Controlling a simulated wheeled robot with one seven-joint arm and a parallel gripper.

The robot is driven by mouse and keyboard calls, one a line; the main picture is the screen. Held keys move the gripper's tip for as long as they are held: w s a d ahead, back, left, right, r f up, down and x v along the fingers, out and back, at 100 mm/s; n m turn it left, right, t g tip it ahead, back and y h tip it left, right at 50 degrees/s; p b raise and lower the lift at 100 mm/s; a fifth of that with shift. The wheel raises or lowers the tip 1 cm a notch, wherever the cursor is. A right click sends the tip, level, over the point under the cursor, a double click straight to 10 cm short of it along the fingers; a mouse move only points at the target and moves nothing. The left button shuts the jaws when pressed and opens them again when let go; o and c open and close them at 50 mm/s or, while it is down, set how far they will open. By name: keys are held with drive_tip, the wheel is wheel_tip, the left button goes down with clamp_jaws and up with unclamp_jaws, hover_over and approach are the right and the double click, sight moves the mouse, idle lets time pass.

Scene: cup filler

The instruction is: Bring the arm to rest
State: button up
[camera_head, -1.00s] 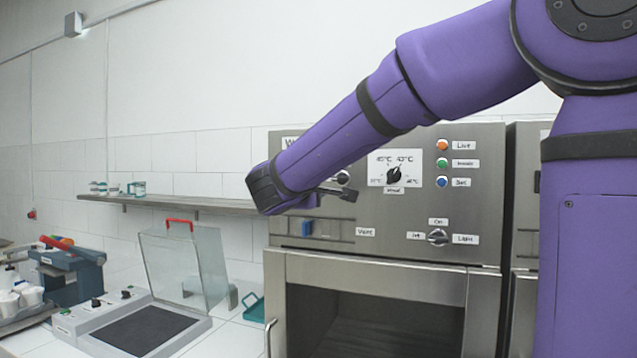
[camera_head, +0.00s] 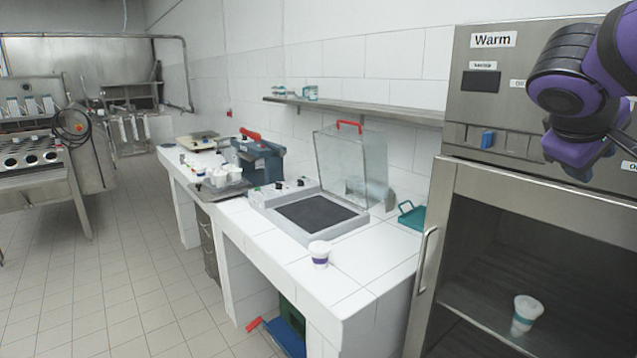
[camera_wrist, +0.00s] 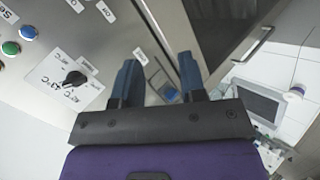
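My arm (camera_head: 612,60) shows at the upper right of the head view, folded in front of the warming cabinet's control panel and cut off by the picture edge. In the wrist view my gripper (camera_wrist: 158,68) has its two dark fingers spread apart, with nothing between them. The steel warming cabinet (camera_head: 455,190), labelled "Warm", stands at the right. Its panel with knob and buttons (camera_wrist: 28,33) fills the upper left of the wrist view.
A white cup (camera_head: 526,308) stands inside the cabinet. A cup with a purple band (camera_head: 320,254) stands on the white counter (camera_head: 375,262) beside the sealing machine (camera_head: 262,200), whose clear lid is raised. A wall shelf (camera_head: 360,108) runs above.

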drive_tip(key=s+a+f+m+y, duration=0.1)
drive_tip(key=s+a+f+y, duration=0.3)
drive_tip(key=s, duration=0.2)
drive_tip(key=s+a+f+m+y, duration=0.2)
drive_tip(key=s+a+f+y, duration=0.1)
drive_tip(key=s, duration=0.3)
drive_tip(key=shift+s+a+f+y, duration=0.35)
drive_tip(key=shift+a+y, duration=0.35)
drive_tip(key=shift+y, duration=0.2)
